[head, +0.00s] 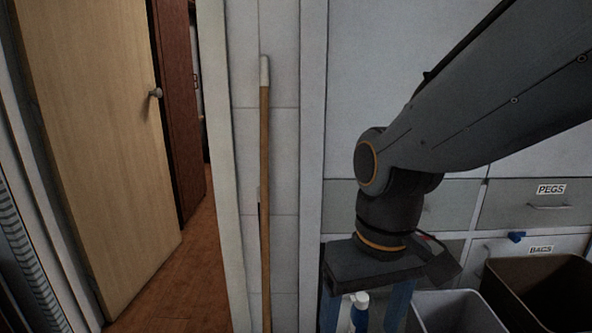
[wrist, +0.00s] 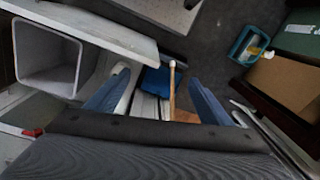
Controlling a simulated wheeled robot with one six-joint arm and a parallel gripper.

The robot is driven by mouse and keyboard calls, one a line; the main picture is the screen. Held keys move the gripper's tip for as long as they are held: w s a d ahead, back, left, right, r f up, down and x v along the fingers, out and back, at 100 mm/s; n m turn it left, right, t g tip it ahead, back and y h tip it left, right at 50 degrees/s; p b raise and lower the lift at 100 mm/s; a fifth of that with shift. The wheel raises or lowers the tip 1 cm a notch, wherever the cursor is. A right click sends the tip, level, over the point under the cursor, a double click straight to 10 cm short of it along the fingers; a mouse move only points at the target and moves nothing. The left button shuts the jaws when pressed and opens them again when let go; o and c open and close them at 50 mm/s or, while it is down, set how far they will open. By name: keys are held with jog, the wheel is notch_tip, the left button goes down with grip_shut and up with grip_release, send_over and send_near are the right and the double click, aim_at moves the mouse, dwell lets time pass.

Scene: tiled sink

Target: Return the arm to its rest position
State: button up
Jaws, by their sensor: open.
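My arm comes in from the upper right of the head view, and my gripper (head: 364,312) hangs at its end, pointing down. Its two blue fingers are spread apart; their tips are cut off by the bottom edge. In the wrist view my gripper (wrist: 158,92) also shows both fingers apart, with nothing clearly held between them. A bottle with a white top (head: 361,300) shows in the gap between the fingers in the head view; I cannot tell how far behind them it is.
A grey bin (head: 455,312) and a dark brown bin (head: 540,290) stand right of my gripper, before drawers labelled PEGS (head: 520,205) and BAGS. A wooden pole (head: 265,200) leans on the tiled wall. A wooden door (head: 100,140) stands left. The wrist view shows a blue caddy (wrist: 248,45) on the floor.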

jog(key=d+r+m+p, duration=0.3)
jog(key=d+r+p, duration=0.6)
jog(key=p, duration=1)
jog(key=shift+d+r+h, duration=0.3)
jog(key=shift+r, duration=0.6)
